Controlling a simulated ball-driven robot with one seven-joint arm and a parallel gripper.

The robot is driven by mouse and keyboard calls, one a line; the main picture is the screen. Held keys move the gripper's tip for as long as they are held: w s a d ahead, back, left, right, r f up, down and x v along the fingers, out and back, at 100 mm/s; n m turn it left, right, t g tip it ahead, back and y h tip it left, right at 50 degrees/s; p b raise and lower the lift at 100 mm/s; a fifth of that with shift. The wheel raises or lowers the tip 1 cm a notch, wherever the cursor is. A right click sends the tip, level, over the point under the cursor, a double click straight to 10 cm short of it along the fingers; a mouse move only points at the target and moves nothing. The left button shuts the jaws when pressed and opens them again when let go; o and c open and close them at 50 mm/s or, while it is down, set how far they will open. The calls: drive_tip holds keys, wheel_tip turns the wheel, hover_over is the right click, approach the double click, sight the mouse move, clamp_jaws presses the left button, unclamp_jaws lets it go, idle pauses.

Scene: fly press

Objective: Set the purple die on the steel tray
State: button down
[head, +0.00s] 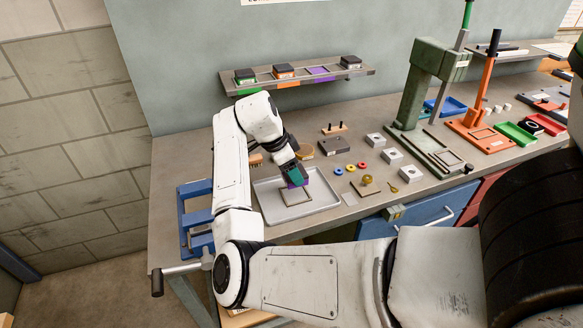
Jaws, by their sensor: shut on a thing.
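The steel tray (269,212) lies on the bench in front of my arm, a shallow grey tray with a raised rim. A square tan outline (310,200) shows in it. My gripper (295,180) points down over the tray's back part and is shut on the purple die (304,181).
A wall shelf (300,79) holds several dark-topped dies and an empty purple-marked place (319,71). A blue vice (190,215) stands left of the tray. A dark block (334,146), small rings and metal blocks lie behind and right. A green press (425,95) stands farther right.

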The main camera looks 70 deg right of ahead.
drive_tip(key=shift+f+b, duration=1.45)
drive_tip(key=shift+f, duration=0.95)
drive_tip(key=shift+f, duration=0.5)
idle(0.9)
idle(0.9)
drive_tip(key=shift+c, duration=0.7)
unclamp_jaws()
drive_tip(key=shift+f, duration=0.1)
drive_tip(key=b+v, duration=0.1)
drive_tip(key=v, duration=1)
drive_tip(key=shift+s+b, duration=0.1)
drive_tip(key=shift+b, duration=0.2)
